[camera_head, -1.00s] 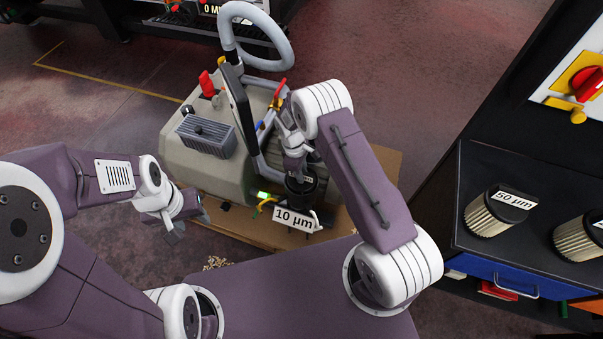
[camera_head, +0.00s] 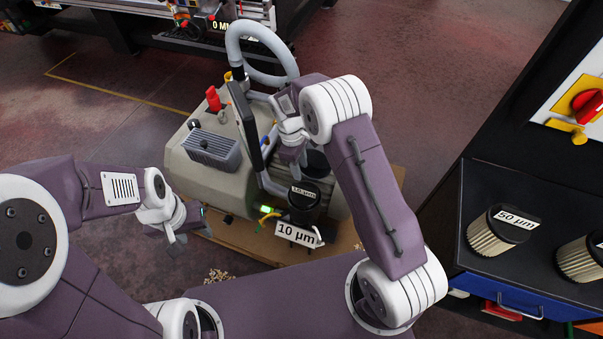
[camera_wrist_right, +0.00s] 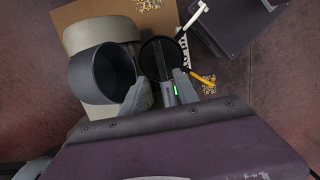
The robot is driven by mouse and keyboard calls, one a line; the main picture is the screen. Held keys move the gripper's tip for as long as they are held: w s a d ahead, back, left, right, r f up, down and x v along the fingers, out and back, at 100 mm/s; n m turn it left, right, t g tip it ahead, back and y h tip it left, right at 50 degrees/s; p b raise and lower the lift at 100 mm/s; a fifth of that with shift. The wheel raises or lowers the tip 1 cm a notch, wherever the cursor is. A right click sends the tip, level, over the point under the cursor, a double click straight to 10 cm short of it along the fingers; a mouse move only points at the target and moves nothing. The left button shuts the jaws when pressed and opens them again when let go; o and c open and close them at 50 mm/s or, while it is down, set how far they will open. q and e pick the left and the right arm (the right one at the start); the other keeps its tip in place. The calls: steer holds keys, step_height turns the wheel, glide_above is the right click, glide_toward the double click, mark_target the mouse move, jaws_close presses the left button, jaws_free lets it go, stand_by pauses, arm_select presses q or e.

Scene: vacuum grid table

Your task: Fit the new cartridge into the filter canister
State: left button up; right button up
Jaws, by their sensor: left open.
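The filter canister (camera_head: 303,214) is a dark cylinder at the pump's front, with a white "10 µm" sign (camera_head: 296,236) beside its base. A dark cartridge cap with a small 10 µm label (camera_head: 303,190) shows at its mouth; how deep it sits is unclear. In the right wrist view the round canister mouth (camera_wrist_right: 160,42) is seen from above. My left gripper (camera_head: 180,228) is open and empty, left of the pump.
A dark hollow cup (camera_wrist_right: 102,73) stands close beside the canister. The beige pump (camera_head: 205,170), with its grey hose (camera_head: 245,35), rests on a cardboard sheet (camera_head: 350,240). Used-looking 50 µm cartridges (camera_head: 492,238) stand on the dark cabinet at right.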

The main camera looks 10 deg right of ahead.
steer(key=s+d+r+m, duration=0.2)
steer(key=s+m, duration=0.2)
steer(key=s, duration=0.2)
steer(key=s+d+r+m+t+y, duration=0.1)
steer(key=s+d+r+m, duration=0.1)
steer(key=s, duration=0.4)
steer(key=s+d+r+m+t, duration=0.1)
steer(key=s+r+m, duration=0.3)
steer(key=s, duration=0.3)
steer(key=shift+d+r+m+y, duration=0.3)
steer(key=shift+d+m, duration=0.1)
steer(key=shift+m, duration=0.4)
